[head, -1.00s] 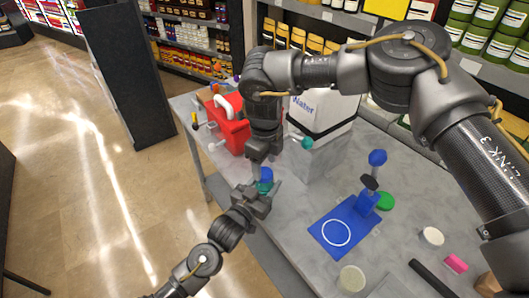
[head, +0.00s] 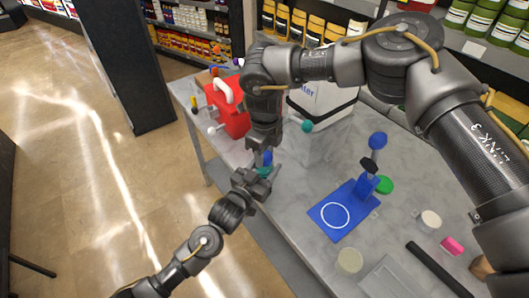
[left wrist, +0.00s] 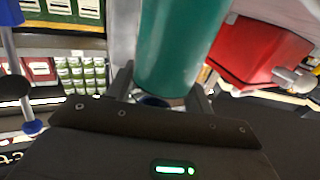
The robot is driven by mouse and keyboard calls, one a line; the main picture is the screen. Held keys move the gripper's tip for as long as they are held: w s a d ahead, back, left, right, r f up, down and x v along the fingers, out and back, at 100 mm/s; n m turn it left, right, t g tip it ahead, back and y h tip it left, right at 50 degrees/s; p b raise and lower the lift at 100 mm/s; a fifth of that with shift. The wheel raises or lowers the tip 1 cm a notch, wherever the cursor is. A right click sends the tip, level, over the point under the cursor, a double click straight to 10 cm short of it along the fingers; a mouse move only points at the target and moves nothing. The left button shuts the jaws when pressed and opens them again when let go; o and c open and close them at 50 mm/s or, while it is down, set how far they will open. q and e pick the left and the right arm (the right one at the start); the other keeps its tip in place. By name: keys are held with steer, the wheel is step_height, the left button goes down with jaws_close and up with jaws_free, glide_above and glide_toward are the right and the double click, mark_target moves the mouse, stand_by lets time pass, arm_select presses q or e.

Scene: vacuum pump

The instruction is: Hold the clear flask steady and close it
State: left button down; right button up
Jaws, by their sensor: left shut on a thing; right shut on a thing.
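My left gripper (head: 258,181) comes in from the lower left in the head view, beside the table's left edge. It is shut on the flask (head: 263,172), which looks teal. In the left wrist view the flask (left wrist: 178,45) is a large teal cylinder between the fingers. A blue piece (left wrist: 154,101) shows at its lower end there, partly hidden. My right gripper (head: 265,149) points down from above and is shut on a small blue piece, apparently the stopper (head: 267,158), just over the flask. I cannot tell whether the stopper is seated.
A blue stand (head: 343,212) with a blue ball and a green disc (head: 385,185) are to the right. Open floor lies left.

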steer(key=m, duration=0.9)
steer(key=shift+f, duration=0.1)
steer(key=m, duration=1.2)
steer(key=shift+m, duration=0.4)
steer(key=m, duration=0.5)
steer(key=shift+m, duration=0.4)
steer(key=o, duration=1.2)
step_height(320, 180, up, 12)
steer(key=shift+r, duration=0.1)
